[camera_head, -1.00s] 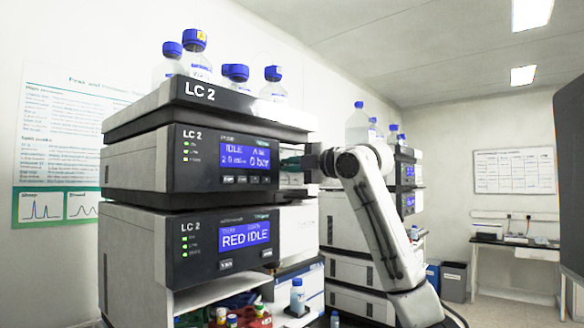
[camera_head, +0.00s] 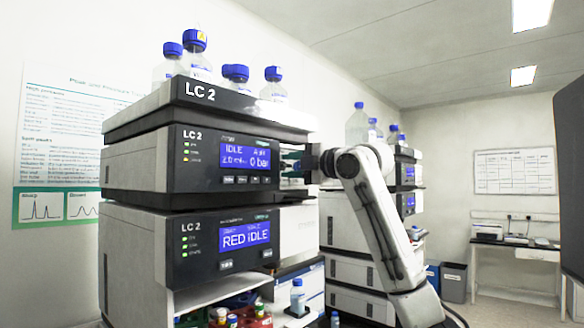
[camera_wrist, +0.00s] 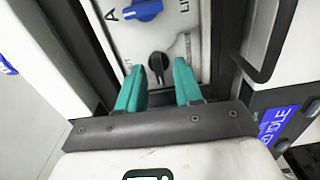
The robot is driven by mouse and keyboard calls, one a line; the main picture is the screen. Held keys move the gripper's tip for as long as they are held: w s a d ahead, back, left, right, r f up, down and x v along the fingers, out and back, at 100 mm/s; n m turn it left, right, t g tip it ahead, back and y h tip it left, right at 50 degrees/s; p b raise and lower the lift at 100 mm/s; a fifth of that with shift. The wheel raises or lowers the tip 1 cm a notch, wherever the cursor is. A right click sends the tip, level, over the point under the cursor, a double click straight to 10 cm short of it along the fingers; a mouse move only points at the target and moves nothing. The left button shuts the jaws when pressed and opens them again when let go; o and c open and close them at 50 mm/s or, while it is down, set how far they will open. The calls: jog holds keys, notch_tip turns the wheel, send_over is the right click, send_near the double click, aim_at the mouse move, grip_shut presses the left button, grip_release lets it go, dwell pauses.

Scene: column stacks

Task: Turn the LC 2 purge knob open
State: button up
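The LC 2 stack (camera_head: 205,160) stands at left in the head view, its upper module's screen reading IDLE and 0 bar. In the wrist view a white panel on it carries a blue knob (camera_wrist: 143,9) at the top, beside a letter A, and a black knob (camera_wrist: 158,66) below. The label that would tell which is the purge knob is not readable. My gripper (camera_wrist: 158,69) is open, its green fingertips on either side of the black knob in the picture. I cannot tell whether they touch it. In the head view my gripper (camera_head: 293,162) is at the upper module's right side, partly hidden.
Several blue-capped bottles (camera_head: 196,60) stand on top of the stack. A second stack (camera_head: 345,240) stands behind my arm. In the wrist view a dark handle-like bar (camera_wrist: 268,50) and the screen module (camera_wrist: 280,125) lie right of my fingers. Small bottles (camera_head: 298,295) stand low in front.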

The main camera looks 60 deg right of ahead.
jog(key=b+v, duration=0.3)
jog(key=v, duration=0.7)
jog(key=shift+s, duration=0.3)
jog(key=shift+a, duration=0.15)
